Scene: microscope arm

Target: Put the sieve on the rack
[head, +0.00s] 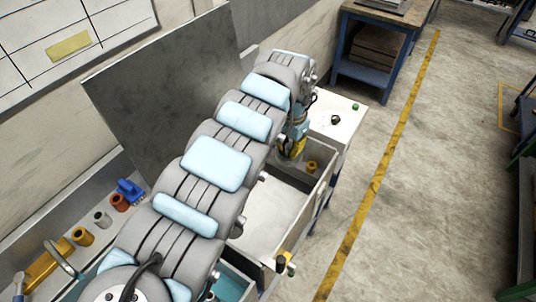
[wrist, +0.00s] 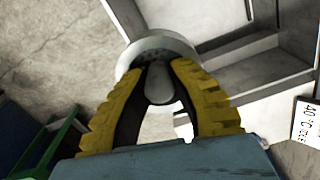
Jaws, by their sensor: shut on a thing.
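My gripper (wrist: 160,100) shows in the wrist view with two yellow ribbed fingers, shut on a pale grey part. This part joins a round, light grey dish with small dark holes, which looks like the sieve (wrist: 157,45). The sieve is off the floor of the basin, as far as I can tell. In the head view my gripper (head: 292,150) hangs over the far end of the basin, partly behind my arm. The sieve is hard to make out there. I cannot pick out the rack for certain in either view.
A pale basin (head: 280,225) lies below, with a small orange piece (head: 311,166) near its far right corner. A white top (head: 340,112) with a dark knob lies beyond. A grey panel (head: 150,105) stands left. Several small fittings, including a blue one (head: 130,190), line the ledge.

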